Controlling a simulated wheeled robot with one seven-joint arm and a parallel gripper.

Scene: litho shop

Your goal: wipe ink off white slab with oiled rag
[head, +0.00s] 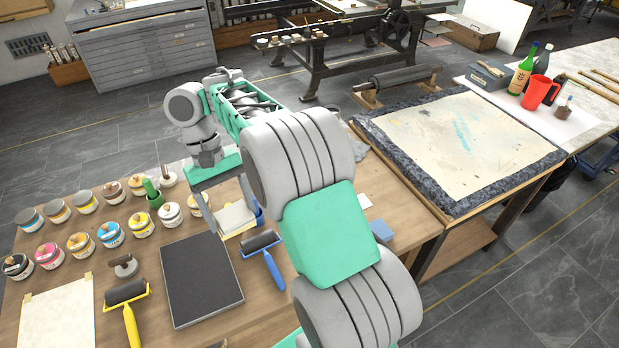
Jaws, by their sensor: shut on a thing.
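The pale slab (420,150) with a rough dark grey edge lies on the right-hand bench. Light blue smears (462,132) and fainter marks show on its face. My gripper (231,222) points down over the left wooden table, behind the black slab and well left of the pale slab. Its fingers are shut on a pale, folded cloth-like thing (234,217), low near the table top. I cannot tell whether this is the oiled rag or whether it touches the table. My arm hides part of the table between the gripper and the pale slab.
Several ink tins (112,234) stand at the left. A black slab (200,280), a blue-handled roller (264,250) and a yellow-handled roller (127,300) lie in front. A green bottle (522,72) and red cup (537,92) stand beyond the pale slab.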

